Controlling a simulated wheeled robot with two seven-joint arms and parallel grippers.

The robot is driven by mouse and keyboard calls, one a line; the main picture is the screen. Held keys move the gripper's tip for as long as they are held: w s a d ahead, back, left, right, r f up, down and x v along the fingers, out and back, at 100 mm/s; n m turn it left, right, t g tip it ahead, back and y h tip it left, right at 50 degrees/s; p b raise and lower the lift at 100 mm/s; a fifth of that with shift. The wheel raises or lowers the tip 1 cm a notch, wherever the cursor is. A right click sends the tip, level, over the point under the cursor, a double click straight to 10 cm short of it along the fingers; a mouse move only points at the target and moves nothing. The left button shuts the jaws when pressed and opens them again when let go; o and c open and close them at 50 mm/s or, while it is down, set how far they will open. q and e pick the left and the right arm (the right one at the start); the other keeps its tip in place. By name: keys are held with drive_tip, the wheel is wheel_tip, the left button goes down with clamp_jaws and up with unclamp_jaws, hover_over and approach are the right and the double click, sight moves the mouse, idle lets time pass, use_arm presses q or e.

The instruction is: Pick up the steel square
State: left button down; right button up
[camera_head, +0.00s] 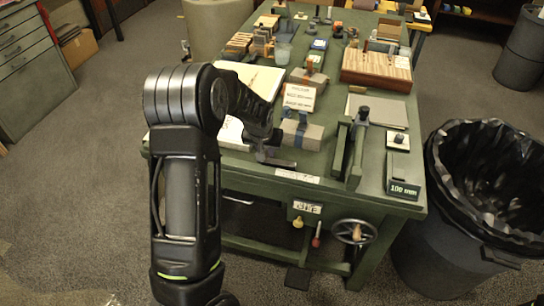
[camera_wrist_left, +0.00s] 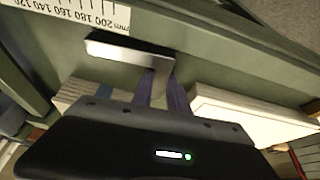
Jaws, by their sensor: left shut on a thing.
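The steel square (camera_head: 280,162) is a grey metal L near the front edge of the green bench, left of the middle in the head view. In the left wrist view the steel square (camera_wrist_left: 125,50) shows one bright leg across the picture and the other running down between the fingers. My left gripper (camera_head: 263,146) reaches down over it from the left. In the wrist view the left gripper (camera_wrist_left: 160,92) is shut on that second leg. I cannot tell whether the square touches the bench top. My right gripper is in neither view.
A wrapped block (camera_head: 303,132) stands just behind the square. A white book or pad (camera_head: 232,133) lies to its left. A green upright frame (camera_head: 350,150) stands to the right. A printed scale (camera_head: 297,177) runs along the front edge. A lined bin (camera_head: 440,240) stands right of the bench.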

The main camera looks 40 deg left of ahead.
use_arm(q)
drive_tip(key=shift+r, duration=0.1)
wheel_tip(320, 180, up, 10)
drive_tip(key=b, duration=0.1)
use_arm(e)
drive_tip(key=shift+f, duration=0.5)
